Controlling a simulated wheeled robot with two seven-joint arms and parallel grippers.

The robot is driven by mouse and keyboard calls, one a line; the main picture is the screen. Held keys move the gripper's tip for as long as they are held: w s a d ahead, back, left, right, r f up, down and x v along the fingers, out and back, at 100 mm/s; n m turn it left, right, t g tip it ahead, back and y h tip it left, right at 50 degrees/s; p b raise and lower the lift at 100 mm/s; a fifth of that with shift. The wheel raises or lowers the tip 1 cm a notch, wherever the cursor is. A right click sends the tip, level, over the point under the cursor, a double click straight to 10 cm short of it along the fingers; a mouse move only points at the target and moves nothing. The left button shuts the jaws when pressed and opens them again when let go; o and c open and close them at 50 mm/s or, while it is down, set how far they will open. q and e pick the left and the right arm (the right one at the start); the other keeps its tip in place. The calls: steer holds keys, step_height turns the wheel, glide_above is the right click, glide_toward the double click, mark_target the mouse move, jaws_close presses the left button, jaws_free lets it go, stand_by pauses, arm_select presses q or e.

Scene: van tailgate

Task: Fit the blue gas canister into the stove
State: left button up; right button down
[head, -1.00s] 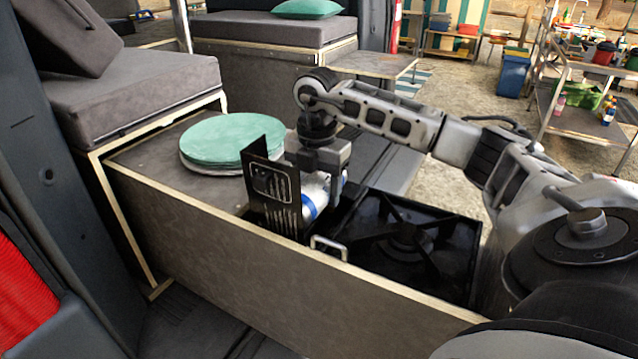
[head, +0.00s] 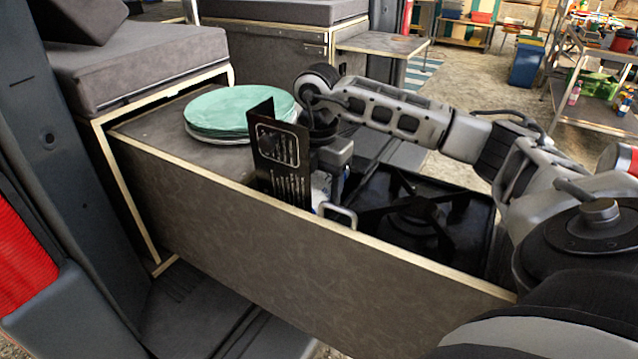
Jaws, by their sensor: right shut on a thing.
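The black stove (head: 470,215) with its pan support sits in the grey counter unit. Its raised black slotted lid (head: 278,158) stands upright at the stove's left end. The blue and white gas canister (head: 322,185) shows only as a small patch behind the lid, low beside the stove's left end. My right gripper (head: 333,180) is shut on the canister from above; its fingertips are largely hidden. I cannot tell whether the canister is seated in its compartment. My left gripper is not in view.
A stack of green and white plates (head: 236,115) lies on the counter (head: 155,130) left of the lid. A metal handle (head: 338,213) stands at the stove's near edge. The counter's front panel (head: 300,270) rises in front. Cushions (head: 140,65) are at the left.

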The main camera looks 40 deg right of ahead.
steer(key=shift+s+a+f+b, duration=0.15)
steer(key=shift+f+b, duration=0.25)
steer(key=shift+f, duration=0.35)
steer(key=shift+a+f+b, duration=0.15)
steer(key=shift+f+b, duration=0.25)
steer(key=shift+f, duration=0.35)
steer(key=shift+s+a+f+b, duration=0.15)
steer(key=shift+f+b, duration=0.25)
steer(key=shift+f, duration=0.35)
steer(key=shift+w, duration=0.1)
steer(key=shift+c, duration=1.8)
jaws_free()
step_height(320, 180, up, 16)
steer(key=p, duration=0.3)
steer(key=shift+r, duration=0.25)
